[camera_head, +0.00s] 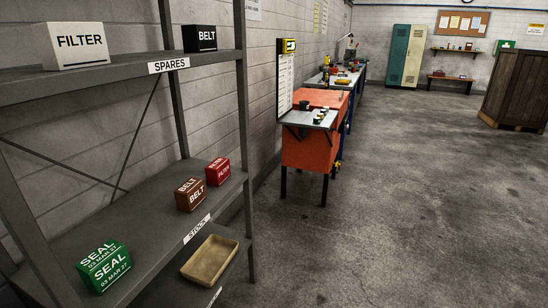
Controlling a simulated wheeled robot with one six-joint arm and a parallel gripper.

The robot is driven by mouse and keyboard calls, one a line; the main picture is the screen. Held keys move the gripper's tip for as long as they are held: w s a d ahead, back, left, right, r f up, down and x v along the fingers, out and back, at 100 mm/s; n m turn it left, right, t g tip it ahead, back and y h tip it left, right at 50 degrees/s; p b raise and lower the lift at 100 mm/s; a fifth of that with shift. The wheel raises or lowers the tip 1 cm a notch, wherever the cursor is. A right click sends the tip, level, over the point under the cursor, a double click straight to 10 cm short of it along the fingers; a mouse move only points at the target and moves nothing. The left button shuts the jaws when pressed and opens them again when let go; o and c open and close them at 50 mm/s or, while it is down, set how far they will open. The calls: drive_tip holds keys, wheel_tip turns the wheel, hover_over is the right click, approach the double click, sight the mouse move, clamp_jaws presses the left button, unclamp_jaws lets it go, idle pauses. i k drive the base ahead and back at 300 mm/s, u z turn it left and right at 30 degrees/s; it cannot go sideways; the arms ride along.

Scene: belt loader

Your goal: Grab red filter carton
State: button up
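The red filter carton (218,172) sits on the middle shelf (135,222) of the grey rack, towards its far right end. Its front face carries pale lettering that looks like FILTER, small and hard to read. A brown BELT carton (190,194) stands just in front and to the left of it, and close to its left side. My gripper is not in view.
A green SEAL carton (103,266) stands nearer on the same shelf. A white FILTER carton (75,46) and a black BELT carton (200,38) are on the upper shelf. A tan tray (209,261) lies lower. The right floor is open; an orange bench (310,152) stands beyond.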

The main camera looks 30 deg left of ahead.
sight(217, 172)
drive_tip(key=i, duration=1.7)
drive_tip(key=u, duration=0.85)
drive_tip(key=i, duration=0.95)
drive_tip(key=u, duration=1.5)
drive_tip(key=i, duration=0.6)
drive_tip(key=u, duration=0.4)
